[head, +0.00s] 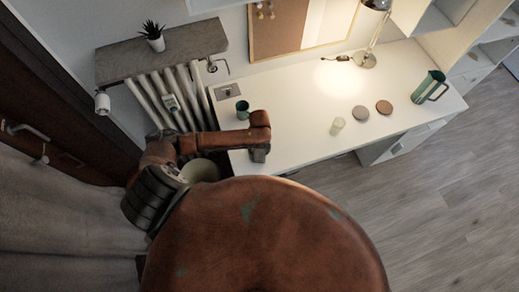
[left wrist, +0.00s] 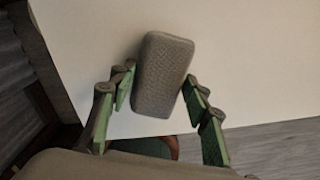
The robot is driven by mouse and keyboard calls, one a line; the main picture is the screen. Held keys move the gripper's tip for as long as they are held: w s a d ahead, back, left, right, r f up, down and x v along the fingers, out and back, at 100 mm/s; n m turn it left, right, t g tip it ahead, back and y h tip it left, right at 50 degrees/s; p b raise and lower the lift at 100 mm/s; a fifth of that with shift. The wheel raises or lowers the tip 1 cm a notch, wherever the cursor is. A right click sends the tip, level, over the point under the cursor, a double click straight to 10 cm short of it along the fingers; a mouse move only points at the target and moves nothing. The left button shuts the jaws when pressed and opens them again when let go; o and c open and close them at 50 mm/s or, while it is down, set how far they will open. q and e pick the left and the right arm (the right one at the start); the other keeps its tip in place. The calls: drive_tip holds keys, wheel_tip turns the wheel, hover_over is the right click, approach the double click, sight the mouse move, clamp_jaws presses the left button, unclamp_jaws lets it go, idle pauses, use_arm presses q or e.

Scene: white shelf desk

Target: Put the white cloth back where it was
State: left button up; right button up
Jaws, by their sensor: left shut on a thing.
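In the head view my left gripper (head: 258,152) is at the desk's near left edge, and the cloth is hidden there. My right gripper is not in view.
A radiator (head: 168,97) stands left. The desk's middle is mostly clear.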

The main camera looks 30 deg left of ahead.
sight(260, 150)
use_arm(q)
drive_tip(key=shift+f, duration=0.15)
drive_tip(key=o, duration=1.1)
drive_tip(key=shift+o, duration=0.2)
wheel_tip(260, 150, up, 12)
drive_tip(key=shift+r, duration=0.2)
